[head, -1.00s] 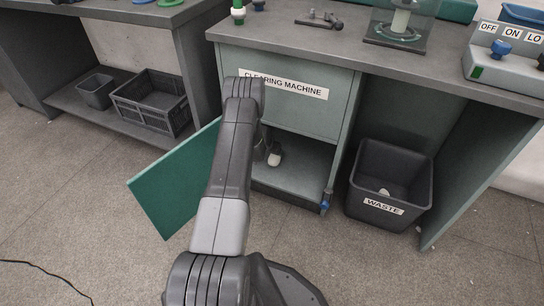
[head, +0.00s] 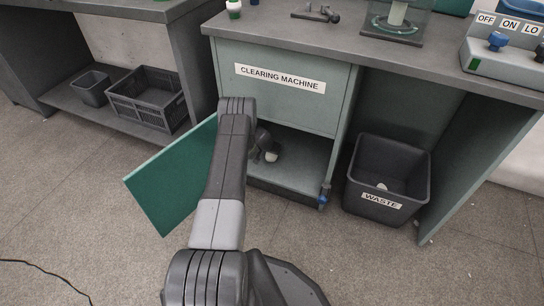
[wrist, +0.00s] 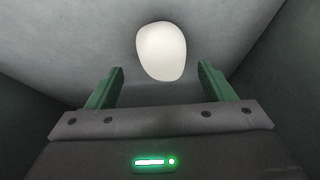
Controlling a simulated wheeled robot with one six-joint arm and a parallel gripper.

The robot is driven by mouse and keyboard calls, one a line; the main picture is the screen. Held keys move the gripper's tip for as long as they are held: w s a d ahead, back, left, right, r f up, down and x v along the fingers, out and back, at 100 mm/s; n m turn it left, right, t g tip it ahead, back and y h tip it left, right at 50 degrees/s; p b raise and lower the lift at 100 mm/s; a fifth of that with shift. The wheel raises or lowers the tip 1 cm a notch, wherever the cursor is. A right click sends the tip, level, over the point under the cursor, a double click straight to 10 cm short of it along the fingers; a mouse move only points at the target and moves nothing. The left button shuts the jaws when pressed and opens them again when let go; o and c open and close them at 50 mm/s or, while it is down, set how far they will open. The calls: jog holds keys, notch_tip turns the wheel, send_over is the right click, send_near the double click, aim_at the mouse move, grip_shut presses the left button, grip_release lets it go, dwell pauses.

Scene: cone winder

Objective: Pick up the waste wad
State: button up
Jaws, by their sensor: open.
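The waste wad (wrist: 162,52) is a smooth, rounded white lump. In the wrist view it lies on the grey floor of a compartment, just beyond the fingertips and about midway between them. My gripper (wrist: 161,68) has its two green fingers spread wide with nothing between them. In the head view the wad (head: 271,157) shows small and pale inside the open lower compartment of the clearing machine (head: 279,110). My arm reaches into that compartment and hides most of the gripper there.
A green door (head: 168,185) stands swung open left of the compartment. A dark bin labelled WASTE (head: 408,190) stands right of the machine, with a small pale piece inside. The compartment's side walls and upper panel surround my gripper. A black crate (head: 134,108) sits on the left shelf.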

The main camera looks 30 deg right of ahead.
jog(key=b+x, duration=0.1)
jog(key=x, duration=0.1)
jog(key=b+x, duration=0.1)
jog(key=x, duration=0.1)
jog(key=shift+a+f, duration=0.2)
jog(key=shift+c, duration=0.3)
jog(key=c, duration=1)
